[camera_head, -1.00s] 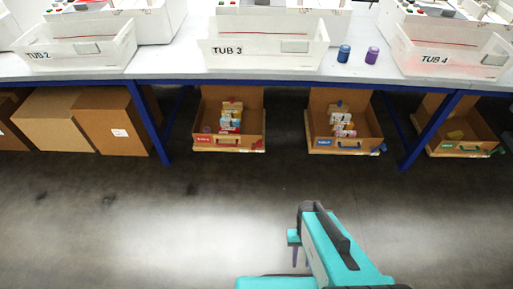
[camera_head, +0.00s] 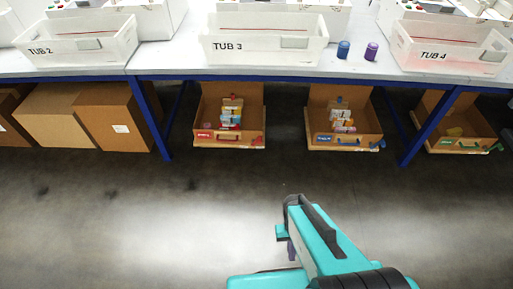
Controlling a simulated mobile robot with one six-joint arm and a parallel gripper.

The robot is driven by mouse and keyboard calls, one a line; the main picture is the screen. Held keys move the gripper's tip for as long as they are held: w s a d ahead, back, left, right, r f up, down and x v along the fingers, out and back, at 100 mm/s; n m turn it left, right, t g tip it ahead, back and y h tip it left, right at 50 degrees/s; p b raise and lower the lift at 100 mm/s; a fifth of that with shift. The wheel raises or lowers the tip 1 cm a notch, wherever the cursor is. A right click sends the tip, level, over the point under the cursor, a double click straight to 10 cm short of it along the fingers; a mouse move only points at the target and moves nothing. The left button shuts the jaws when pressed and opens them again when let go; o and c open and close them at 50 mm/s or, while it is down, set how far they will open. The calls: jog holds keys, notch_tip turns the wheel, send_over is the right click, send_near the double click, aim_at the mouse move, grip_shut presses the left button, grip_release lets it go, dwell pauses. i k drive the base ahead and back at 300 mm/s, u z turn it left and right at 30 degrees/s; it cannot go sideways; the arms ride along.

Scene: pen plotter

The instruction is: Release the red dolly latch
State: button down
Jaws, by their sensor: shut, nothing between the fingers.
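The red dolly (camera_head: 229,143) is a low cardboard-brown open box on the floor under the table. It has a red label and a red handle on its front. A small red piece (camera_head: 258,141) at its front right corner looks like the latch, but it is too small to tell its position. My gripper (camera_head: 291,250) is low in the head view, pointing down over the floor. It is shut and empty, well apart from the dolly and nearer to me. My teal arm partly hides its fingers.
A blue-marked dolly (camera_head: 345,142) and a green-marked dolly (camera_head: 460,145) stand to the right. Blue table legs (camera_head: 150,122) stand between boxes. Brown cartons (camera_head: 115,118) fill the left. White tubs (camera_head: 265,46) and two small jars rest on the table (camera_head: 185,62). The floor ahead is clear.

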aim_at(259, 140)
jog(key=u, duration=0.8)
jog(key=k, duration=0.55)
jog(key=u, duration=0.75)
jog(key=i, duration=1)
jog(key=u, duration=0.05)
